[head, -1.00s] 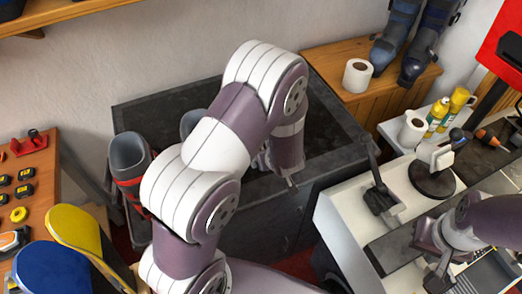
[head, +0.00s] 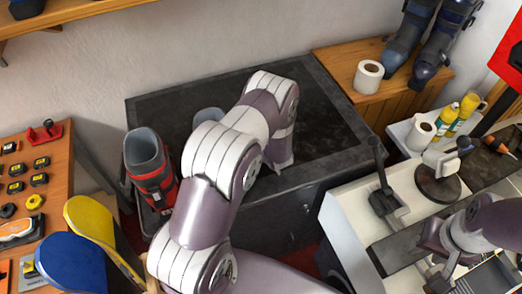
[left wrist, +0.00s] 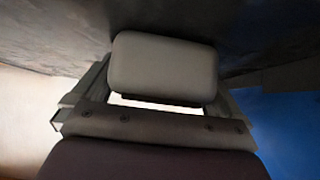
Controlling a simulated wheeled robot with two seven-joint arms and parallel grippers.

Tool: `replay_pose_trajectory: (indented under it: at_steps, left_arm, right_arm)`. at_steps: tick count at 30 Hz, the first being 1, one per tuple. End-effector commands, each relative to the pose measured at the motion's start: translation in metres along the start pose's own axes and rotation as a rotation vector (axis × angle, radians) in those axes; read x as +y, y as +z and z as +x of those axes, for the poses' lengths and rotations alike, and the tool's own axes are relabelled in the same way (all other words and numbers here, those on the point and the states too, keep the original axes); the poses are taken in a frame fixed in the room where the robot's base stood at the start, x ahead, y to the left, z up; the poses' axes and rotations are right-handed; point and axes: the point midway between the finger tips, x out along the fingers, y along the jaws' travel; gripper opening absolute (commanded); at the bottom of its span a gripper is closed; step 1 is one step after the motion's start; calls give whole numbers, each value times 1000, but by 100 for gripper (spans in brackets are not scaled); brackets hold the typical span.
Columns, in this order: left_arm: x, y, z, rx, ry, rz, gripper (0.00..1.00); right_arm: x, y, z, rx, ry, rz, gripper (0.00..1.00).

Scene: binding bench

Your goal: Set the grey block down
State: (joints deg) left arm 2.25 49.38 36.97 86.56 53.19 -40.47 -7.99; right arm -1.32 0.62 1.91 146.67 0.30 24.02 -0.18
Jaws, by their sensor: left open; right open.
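The grey block (left wrist: 165,68), pale with rounded corners, shows in the left wrist view just beyond the palm of my left gripper (left wrist: 158,105). The open fingers lie on either side of it. A dark surface lies behind the block; I cannot tell whether the block touches it or a finger. In the head view my left arm reaches over the dark cabinet top, and its own links hide the gripper and the block. My right gripper (head: 440,268) is open, low at the right over the white bench, with no block seen in it.
The dark cabinet top (head: 335,120) has free room right of my left arm. A red and grey boot (head: 148,165) stands at its left. Yellow (head: 90,220) and blue (head: 70,262) boards stand at front left. A black lever (head: 380,185) and round-based stand (head: 437,185) rise at right.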

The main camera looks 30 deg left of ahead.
Motion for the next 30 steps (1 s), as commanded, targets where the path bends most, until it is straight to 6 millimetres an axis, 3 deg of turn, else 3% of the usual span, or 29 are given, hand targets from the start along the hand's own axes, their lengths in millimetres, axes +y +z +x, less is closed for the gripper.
replay_pose_trajectory:
  at_steps: [3, 7, 9, 20, 25, 30]
  left_arm:
    - [0, 0, 0, 0, 0, 1, 100]
    - [0, 0, 0, 0, 0, 1, 60]
    - [0, 0, 0, 1, 1, 0, 54]
    - [1, -9, -8, 3, 2, 0, 54]
    - [3, -29, -32, 3, 5, -1, 54]
    - [32, -24, -69, 2, 7, 3, 54]
  right_arm:
    - [0, 0, 0, 0, 0, 0, 43]
    - [0, 0, 0, 0, 0, 0, 43]
    - [0, 0, 0, 0, 0, 0, 43]
    - [0, 1, 5, 0, 0, 0, 43]
    - [0, 2, 13, 0, 0, 0, 43]
    - [0, 2, 17, 0, 0, 0, 43]
